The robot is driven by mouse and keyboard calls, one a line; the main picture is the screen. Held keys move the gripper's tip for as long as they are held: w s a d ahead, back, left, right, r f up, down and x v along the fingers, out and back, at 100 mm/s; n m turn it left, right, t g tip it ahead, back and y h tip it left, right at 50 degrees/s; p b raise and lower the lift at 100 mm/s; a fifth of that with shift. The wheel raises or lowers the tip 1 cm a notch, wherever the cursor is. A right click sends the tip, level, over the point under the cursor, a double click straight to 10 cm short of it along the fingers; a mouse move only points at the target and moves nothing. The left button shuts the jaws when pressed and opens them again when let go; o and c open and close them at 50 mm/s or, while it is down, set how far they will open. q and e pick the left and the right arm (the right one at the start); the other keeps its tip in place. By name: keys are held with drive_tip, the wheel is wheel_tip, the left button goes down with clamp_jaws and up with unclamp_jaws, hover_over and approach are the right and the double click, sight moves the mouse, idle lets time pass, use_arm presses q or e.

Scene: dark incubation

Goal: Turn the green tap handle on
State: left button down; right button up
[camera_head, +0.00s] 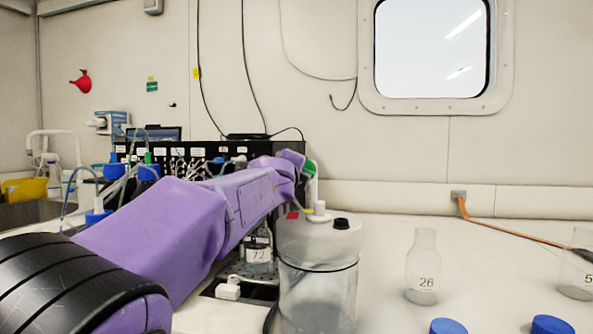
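My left gripper (294,162) is right at the handle's left side. Its fingers are small and partly hidden by the wrist, so I cannot tell whether they touch the handle or how far apart they are. Part of the handle is hidden. My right gripper is not in view.
The clear jar (318,285) stands below the handle. A black rack (200,152) with tubes and bottle 72 (258,252) are behind and under my arm. Bottle 26 (423,268), blue caps (448,326) and glassware 5 (577,270) stand on the right. The bench's back right is mostly clear.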

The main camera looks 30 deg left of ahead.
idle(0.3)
use_arm(q)
drive_tip(key=c, duration=1.1)
unclamp_jaws()
drive_tip(key=shift+w+d, duration=0.1)
drive_tip(key=shift+c, duration=0.2)
